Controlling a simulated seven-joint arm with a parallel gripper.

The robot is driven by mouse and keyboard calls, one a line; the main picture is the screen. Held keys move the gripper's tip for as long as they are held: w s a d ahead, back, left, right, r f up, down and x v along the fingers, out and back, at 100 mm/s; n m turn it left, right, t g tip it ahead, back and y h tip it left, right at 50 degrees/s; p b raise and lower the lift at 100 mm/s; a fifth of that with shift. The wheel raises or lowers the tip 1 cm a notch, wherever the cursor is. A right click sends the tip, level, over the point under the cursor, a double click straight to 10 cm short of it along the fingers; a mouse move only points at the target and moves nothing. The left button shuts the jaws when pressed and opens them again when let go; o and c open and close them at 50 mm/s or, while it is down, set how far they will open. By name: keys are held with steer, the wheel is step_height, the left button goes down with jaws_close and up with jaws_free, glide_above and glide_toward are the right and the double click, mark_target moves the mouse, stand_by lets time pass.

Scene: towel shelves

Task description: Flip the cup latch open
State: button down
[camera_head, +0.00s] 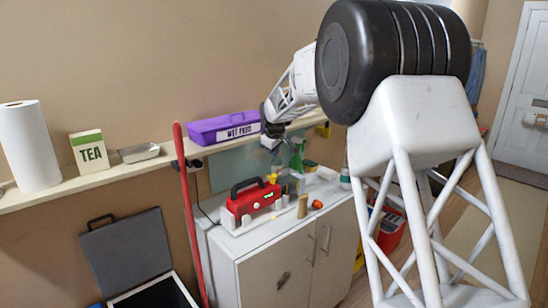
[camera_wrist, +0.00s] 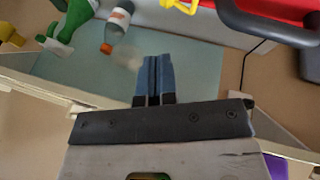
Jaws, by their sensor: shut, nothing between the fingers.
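I cannot make out a cup latch for certain in either view. A purple lidded box marked WET PADS (camera_head: 212,131) sits on the wall shelf. A red case with a black handle (camera_head: 244,201) stands in a white holder on the cabinet; its red body and handle also show upside down at the top right of the wrist view (camera_wrist: 296,10). My gripper (camera_head: 271,141) is just right of the purple box, above the cabinet's back part. In the wrist view its blue fingers (camera_wrist: 153,62) are together, with nothing between them.
A green spray bottle (camera_head: 297,160) and other bottles stand at the cabinet's back. The white cabinet (camera_head: 270,272) has small items along its front. A red pole (camera_head: 188,220) stands left of it. The shelf (camera_head: 50,198) also bears a paper roll (camera_head: 30,145) and a TEA box (camera_head: 88,149).

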steer(key=s+a+r, duration=0.1)
steer(key=s+r, duration=0.3)
steer(key=r, duration=0.1)
steer(key=shift+s, duration=0.25)
steer(key=shift+r, duration=0.1)
steer(key=s+d+r+m, duration=0.2)
steer(key=s+d, duration=0.4)
steer(key=s, duration=0.4)
steer(key=s+d+r+m+g, duration=0.1)
steer(key=s+d+r+m, duration=0.1)
steer(key=s+d, duration=0.7)
steer(key=s+d+r+m, duration=0.15)
steer(key=s+d, duration=0.25)
steer(key=s, duration=0.8)
steer(key=s+d+f+m, duration=0.2)
steer(key=s+d+f, duration=0.1)
steer(key=s, duration=0.7)
steer(key=s+d+f+m+g, duration=0.1)
steer(key=s+d+f+m, duration=0.1)
steer(key=s, duration=0.9)
steer(key=s+d+f+m+h, duration=0.1)
steer(key=s+d+f, duration=0.3)
steer(key=s, duration=0.6)
steer(key=shift+s+f+m, duration=0.3)
steer(key=shift+f+m, duration=0.3)
steer(key=shift+m, duration=0.05)
